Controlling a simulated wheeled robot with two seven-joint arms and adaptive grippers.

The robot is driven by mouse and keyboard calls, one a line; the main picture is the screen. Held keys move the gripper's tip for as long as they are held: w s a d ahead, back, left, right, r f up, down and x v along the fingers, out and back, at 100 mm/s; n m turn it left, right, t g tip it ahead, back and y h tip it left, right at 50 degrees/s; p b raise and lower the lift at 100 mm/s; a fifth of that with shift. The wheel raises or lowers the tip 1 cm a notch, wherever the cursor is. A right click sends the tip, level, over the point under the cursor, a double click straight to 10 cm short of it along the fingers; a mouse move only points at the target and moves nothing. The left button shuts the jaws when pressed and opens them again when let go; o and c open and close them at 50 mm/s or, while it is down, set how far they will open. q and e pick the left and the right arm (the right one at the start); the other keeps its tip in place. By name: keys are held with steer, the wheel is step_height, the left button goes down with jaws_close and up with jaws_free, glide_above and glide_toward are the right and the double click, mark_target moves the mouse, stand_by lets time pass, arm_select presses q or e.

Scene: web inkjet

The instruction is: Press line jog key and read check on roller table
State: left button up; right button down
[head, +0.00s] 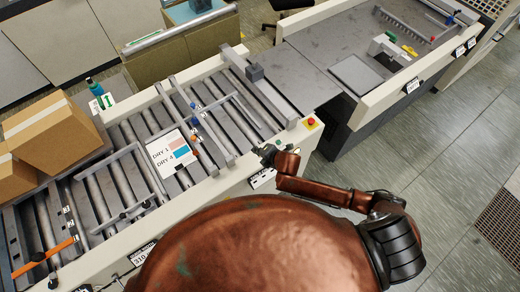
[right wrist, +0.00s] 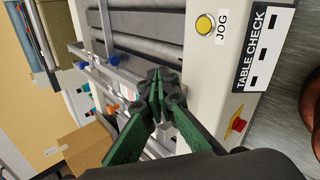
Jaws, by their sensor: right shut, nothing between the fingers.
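The yellow jog key (right wrist: 205,25), with a JOG label (right wrist: 221,28) beside it, sits on the pale side rail of the roller table in the right wrist view. A TABLE CHECK label (right wrist: 265,48) is on the rail's side face. My right gripper (right wrist: 158,76) has its green fingers shut and empty, their tips below and left of the key in that view, apart from it. In the head view my right gripper (head: 264,151) is over the roller table's (head: 228,184) near rail, and I cannot make out the key there. My left gripper is not in view.
A card reading DRY 1 and DRY 4 (head: 170,153) lies on the rollers. Cardboard boxes (head: 52,132) stand at left. Open floor (head: 440,160) is at right.

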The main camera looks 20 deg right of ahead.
steer(key=w+d+n, duration=0.1)
steer(key=n, duration=0.1)
steer(key=w+d+n, duration=0.1)
steer(key=w+n, duration=0.1)
steer(key=w+d+f+n, duration=0.1)
steer(key=n, duration=0.2)
steer(key=shift+w+d, duration=0.2)
steer(key=shift+f, duration=0.2)
step_height(320, 180, down, 8)
steer(key=b, duration=0.5)
steer(key=shift+r+b, duration=0.15)
steer(key=shift+b, duration=0.15)
steer(key=shift+f, duration=0.35)
steer(key=shift+f, duration=0.2)
stand_by(0.3)
